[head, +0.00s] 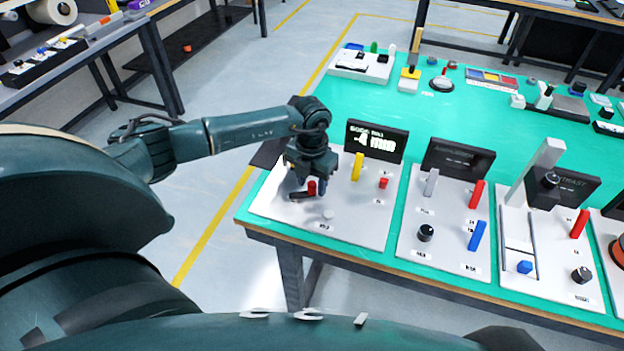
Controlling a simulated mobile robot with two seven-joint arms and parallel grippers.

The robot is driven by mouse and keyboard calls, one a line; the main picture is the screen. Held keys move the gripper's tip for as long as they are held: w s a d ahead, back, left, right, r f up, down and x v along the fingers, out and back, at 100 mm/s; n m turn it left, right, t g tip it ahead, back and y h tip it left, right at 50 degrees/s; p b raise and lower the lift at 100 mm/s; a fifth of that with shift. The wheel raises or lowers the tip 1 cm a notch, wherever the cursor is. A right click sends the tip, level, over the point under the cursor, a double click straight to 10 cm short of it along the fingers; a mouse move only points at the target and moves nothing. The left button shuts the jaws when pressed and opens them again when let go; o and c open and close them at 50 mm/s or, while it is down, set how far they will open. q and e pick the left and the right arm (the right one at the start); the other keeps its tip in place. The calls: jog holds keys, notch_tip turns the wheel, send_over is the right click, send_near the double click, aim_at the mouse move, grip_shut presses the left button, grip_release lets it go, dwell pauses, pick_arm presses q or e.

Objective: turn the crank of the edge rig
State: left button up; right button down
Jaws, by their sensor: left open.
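The edge rig is a pale panel (358,228) with a black display (376,140) at the near left corner of the green table. Its crank (300,196) shows as a short dark arm with a red knob (311,188) standing on it. My left gripper (308,184) points down over the crank, open, with its fingertips at the red knob. I cannot tell whether the fingers touch the knob. The gripper body hides part of the panel behind it. My right gripper is not in view.
On the same panel stand a yellow lever (357,166), a red button (383,183) and a pale knob (328,214). Another panel (440,245) with levers is to the right. A tall grey post (540,165) rises further right.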

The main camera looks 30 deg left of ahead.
pick_arm(q)
jog(key=shift+c, duration=0.4)
grip_shut()
jog(key=shift+d+m, duration=0.1)
jog(key=shift+m, duration=0.2)
